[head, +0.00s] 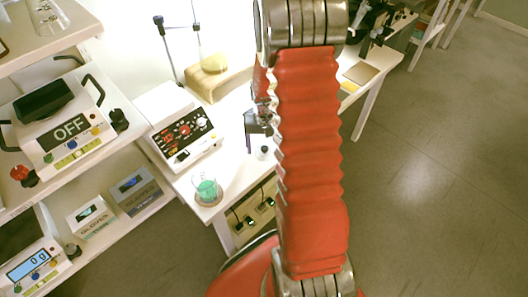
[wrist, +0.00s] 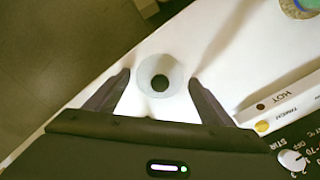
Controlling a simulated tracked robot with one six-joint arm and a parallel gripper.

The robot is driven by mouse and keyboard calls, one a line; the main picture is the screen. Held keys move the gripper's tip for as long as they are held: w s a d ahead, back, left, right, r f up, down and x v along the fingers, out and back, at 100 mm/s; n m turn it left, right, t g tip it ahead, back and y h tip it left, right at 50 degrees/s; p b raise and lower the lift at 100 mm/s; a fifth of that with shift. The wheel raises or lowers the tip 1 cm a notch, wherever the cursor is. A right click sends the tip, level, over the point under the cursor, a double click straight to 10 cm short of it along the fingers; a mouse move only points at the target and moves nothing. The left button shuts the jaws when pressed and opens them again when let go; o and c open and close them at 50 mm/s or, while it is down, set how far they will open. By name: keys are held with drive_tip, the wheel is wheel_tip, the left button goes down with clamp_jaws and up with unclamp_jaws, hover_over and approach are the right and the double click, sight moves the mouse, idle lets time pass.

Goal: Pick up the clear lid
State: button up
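In the wrist view a pale, translucent round piece with a dark centre, which looks like the clear lid (wrist: 147,70), is on the white table, seen from above. My gripper (wrist: 158,83) is open, with one dark finger to the left of the piece and one to the right. A gap shows on each side, so neither finger appears to touch it. How high the fingertips are above the table I cannot tell.
A hotplate (head: 185,135) stands on the white table, and its panel (wrist: 292,140) is close at the right in the wrist view. Shelves with instruments (head: 66,133) are at the left. Open floor (head: 430,190) lies right.

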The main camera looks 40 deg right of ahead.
sight(264, 148)
drive_tip(key=c, duration=0.8)
drive_tip(key=shift+r, duration=0.1)
wheel_tip(264, 148, up, 10)
drive_tip(key=shift+f, duration=0.1)
idle(0.7)
